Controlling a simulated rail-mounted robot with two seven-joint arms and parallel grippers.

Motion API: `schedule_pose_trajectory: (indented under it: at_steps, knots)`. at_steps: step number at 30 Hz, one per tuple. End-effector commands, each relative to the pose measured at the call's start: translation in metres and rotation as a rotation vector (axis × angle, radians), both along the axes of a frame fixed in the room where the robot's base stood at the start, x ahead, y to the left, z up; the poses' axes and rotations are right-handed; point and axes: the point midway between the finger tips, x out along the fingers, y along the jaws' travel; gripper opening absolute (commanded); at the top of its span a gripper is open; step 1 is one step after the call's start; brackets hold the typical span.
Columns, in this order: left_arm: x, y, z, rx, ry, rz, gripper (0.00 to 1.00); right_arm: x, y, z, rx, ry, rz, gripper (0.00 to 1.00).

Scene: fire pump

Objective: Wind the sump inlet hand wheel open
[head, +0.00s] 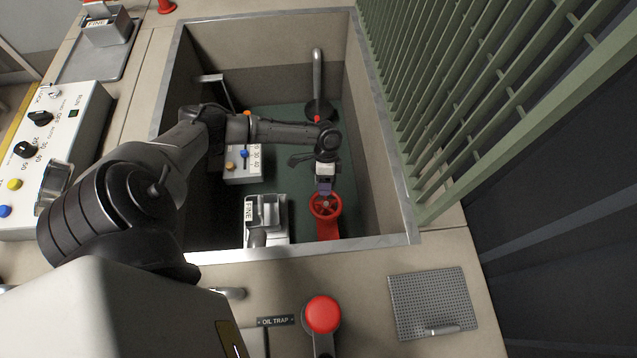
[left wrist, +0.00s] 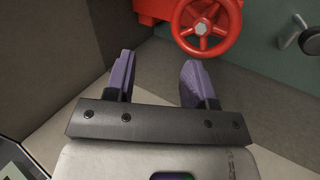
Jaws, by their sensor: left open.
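The red hand wheel (head: 325,205) sits on a red body low in the sunken pit, near its front wall. It also shows at the top of the left wrist view (left wrist: 206,27), with spokes and a pale hub nut. My left gripper (head: 324,190) reaches down into the pit at the wheel's far edge in the head view. In the left wrist view its two purple fingers (left wrist: 158,75) are spread with nothing between them. The wheel lies beyond the fingertips there, apart from them. My right gripper is not in view.
In the pit stand a box labelled FINE (head: 265,215), a small panel with knobs (head: 243,165) and a grey upright pipe (head: 317,80). The pit has a metal rim (head: 415,215). A red knob (head: 322,313) and a perforated plate (head: 433,302) are in front; a green grating (head: 480,90) rises right.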

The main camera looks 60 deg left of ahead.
Motion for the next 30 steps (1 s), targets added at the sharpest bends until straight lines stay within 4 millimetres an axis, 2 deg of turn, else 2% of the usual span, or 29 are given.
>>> schedule_pose_trajectory:
  at_steps: [1, 6, 9, 12, 15, 18, 30]
  knots:
    - [0.002, 0.026, -0.022, -0.020, 0.027, 0.072, 0.50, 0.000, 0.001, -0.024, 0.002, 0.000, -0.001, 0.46]
    - [0.006, 0.087, -0.039, -0.096, 0.058, 0.274, 0.50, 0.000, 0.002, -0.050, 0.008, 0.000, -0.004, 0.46]
    - [0.009, 0.112, -0.042, -0.123, 0.052, 0.362, 0.50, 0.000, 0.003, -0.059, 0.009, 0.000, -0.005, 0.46]
    - [0.011, 0.129, -0.042, -0.138, 0.043, 0.420, 0.50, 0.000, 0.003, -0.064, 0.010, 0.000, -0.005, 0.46]
    - [0.012, 0.134, -0.045, -0.147, 0.039, 0.448, 0.50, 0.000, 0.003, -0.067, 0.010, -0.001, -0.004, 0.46]
    - [0.012, 0.131, -0.053, -0.150, 0.036, 0.457, 0.50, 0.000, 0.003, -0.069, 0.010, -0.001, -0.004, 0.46]
    - [0.009, 0.085, -0.110, -0.151, 0.037, 0.455, 0.50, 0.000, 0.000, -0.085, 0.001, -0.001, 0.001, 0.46]
